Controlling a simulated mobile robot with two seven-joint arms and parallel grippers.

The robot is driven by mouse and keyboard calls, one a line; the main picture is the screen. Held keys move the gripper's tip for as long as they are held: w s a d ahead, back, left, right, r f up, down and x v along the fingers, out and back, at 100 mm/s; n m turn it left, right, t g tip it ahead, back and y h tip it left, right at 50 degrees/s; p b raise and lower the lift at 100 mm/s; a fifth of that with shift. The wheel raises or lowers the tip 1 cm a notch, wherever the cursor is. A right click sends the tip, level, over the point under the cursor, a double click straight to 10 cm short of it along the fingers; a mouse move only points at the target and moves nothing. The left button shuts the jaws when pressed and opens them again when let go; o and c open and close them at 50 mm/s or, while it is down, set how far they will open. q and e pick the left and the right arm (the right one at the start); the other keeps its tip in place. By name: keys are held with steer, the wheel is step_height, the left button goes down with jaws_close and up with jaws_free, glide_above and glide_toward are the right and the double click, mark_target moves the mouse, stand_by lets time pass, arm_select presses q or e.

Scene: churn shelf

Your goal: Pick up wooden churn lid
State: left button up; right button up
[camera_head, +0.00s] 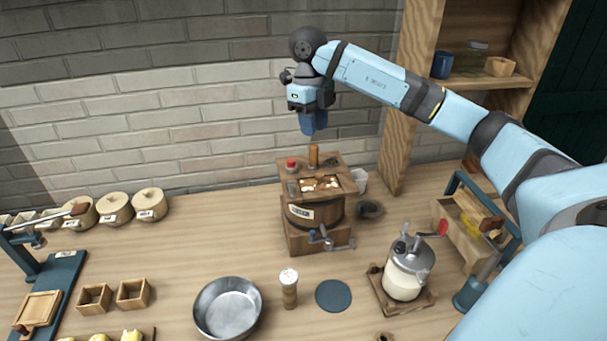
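The wooden churn (316,212) stands on the table near the back wall, with a crank on its front. Its square wooden top (330,171) has an opening with pale pieces in it. An upright wooden handle (313,155) rises at the back of the top; I cannot tell whether it belongs to a separate lid. My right gripper (308,131) points down above this handle, apart from it in the picture. Its blue fingers overlap from this side, so their opening is hidden. My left gripper is not in view.
A glass jar churn (405,273) with a red-handled crank stands to the right. A metal bowl (228,307), a wood-handled shaker (289,286) and a blue disc (333,295) lie in front. Lidded crocks (150,202) stand at the left. A wooden shelf (475,80) rises at the right.

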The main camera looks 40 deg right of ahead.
glide_above(319, 175)
steer(key=f, duration=0.7)
steer(key=shift+w+f+p, duration=0.35)
steer(key=shift+w, duration=0.05)
steer(key=shift+f, duration=0.45)
steer(key=f, duration=0.1)
steer(key=f+p, duration=0.1)
steer(key=f, duration=0.2)
steer(key=shift+s+f+p, duration=0.2)
steer(key=shift+s+p, duration=0.15)
steer(key=shift+s, duration=0.05)
steer(key=shift+f, duration=0.2)
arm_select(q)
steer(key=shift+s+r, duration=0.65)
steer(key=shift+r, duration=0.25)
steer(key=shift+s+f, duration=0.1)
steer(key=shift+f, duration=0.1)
arm_select(e)
jaws_close()
